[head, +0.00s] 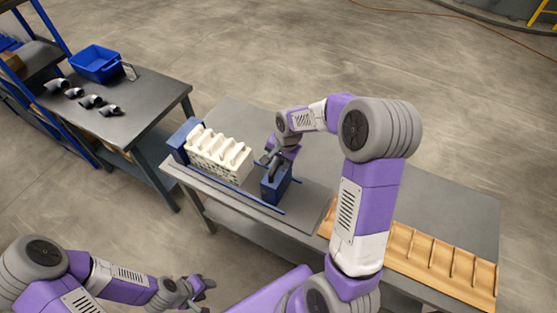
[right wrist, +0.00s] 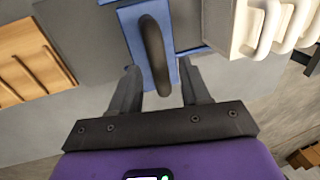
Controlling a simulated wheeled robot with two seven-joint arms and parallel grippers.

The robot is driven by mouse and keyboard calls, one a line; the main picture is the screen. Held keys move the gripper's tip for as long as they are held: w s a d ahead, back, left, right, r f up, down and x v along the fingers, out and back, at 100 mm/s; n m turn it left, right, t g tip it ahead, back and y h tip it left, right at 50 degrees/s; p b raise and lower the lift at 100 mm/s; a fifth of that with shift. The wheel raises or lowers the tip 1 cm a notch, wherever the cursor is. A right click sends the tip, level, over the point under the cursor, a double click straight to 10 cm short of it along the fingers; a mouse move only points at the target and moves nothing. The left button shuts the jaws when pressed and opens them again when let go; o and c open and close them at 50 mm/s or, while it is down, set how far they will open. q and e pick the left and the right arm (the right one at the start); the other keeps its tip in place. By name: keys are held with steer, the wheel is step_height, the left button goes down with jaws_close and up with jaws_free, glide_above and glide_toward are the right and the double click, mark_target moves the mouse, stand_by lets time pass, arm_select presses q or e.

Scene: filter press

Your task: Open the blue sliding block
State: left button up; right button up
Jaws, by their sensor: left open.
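The blue sliding block (head: 275,187) stands on blue rails on the table, with a dark bar handle (right wrist: 153,55) on it. A narrow gap separates the block from the stack of white plates (head: 218,156) to its left. My right gripper (right wrist: 158,82) is open at the block, with its fingers apart on either side of the handle's near end. I cannot tell whether they touch it. In the head view the right gripper (head: 272,158) partly covers the block's top. My left gripper (head: 203,287) is open and empty, low in front of the table.
A blue end block (head: 181,140) stands left of the white plates. A wooden slotted rack (head: 430,262) lies on the table at right. A side table (head: 150,100) at left holds a blue bin (head: 96,64) and several dark-and-white fittings. Bare tabletop lies right of the sliding block.

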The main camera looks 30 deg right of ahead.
arm_select(q)
steer(key=shift+r+p, duration=0.35)
steer(key=shift+p, duration=0.05)
arm_select(e)
step_height(320, 180, up, 8)
steer(key=s, duration=0.1)
steer(key=shift+s+d+f, duration=0.15)
steer(key=shift+d+f, duration=0.1)
steer(key=shift+d, duration=0.15)
